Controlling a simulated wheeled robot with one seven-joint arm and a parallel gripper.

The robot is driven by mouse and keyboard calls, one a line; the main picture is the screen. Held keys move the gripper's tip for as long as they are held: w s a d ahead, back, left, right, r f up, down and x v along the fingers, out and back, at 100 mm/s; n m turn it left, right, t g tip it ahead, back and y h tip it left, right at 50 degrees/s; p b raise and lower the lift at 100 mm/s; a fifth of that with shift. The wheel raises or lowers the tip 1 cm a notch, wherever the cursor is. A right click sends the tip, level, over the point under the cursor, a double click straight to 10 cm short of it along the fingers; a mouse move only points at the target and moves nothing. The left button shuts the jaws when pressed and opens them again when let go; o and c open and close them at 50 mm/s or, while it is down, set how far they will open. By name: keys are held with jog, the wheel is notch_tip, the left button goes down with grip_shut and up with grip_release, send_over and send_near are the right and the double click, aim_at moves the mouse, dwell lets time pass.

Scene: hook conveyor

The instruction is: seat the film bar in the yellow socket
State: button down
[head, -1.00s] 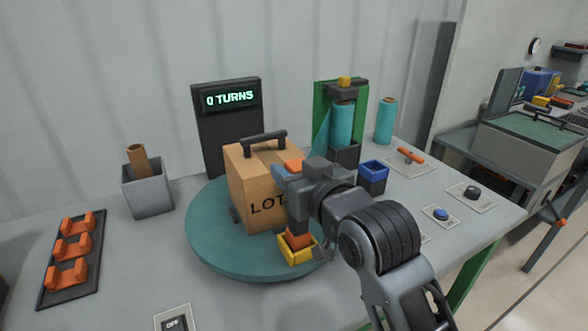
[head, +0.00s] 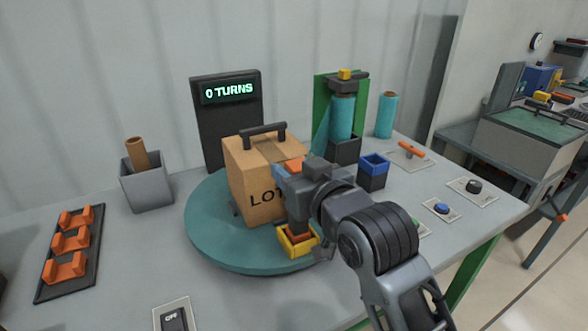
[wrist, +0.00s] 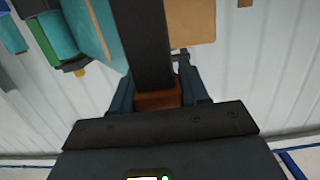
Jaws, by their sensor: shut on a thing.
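The film bar (head: 298,210) stands roughly upright in front of the carton, dark with an orange upper part. My gripper (head: 284,172) is shut on its upper part. In the wrist view the dark bar (wrist: 147,40) runs away from my gripper (wrist: 157,92), with an orange-brown part between the fingers. The yellow socket (head: 297,250) is at the turntable's front edge. The bar's lower end is at the socket's mouth and looks partly inside; its exact depth is hidden.
The carton (head: 262,185) marked LOT sits on the teal turntable (head: 215,240). The film roll (head: 341,115) stands behind right, with a teal sheet beside it. A blue-rimmed socket (head: 373,172) is right of my gripper. The display (head: 228,92) reads 0 TURNS.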

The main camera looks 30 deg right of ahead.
jog(key=shift+f, duration=0.1)
jog(key=shift+c, duration=2.4)
grip_release()
jog(key=s+r+b, duration=0.1)
jog(key=s, duration=0.7)
jog(key=s+f, duration=1.2)
jog(key=s, duration=0.3)
jog(key=s+g, duration=0.1)
jog(key=s, duration=1.8)
jog(key=shift+s+f, duration=0.15)
jog(key=shift+f, duration=0.3)
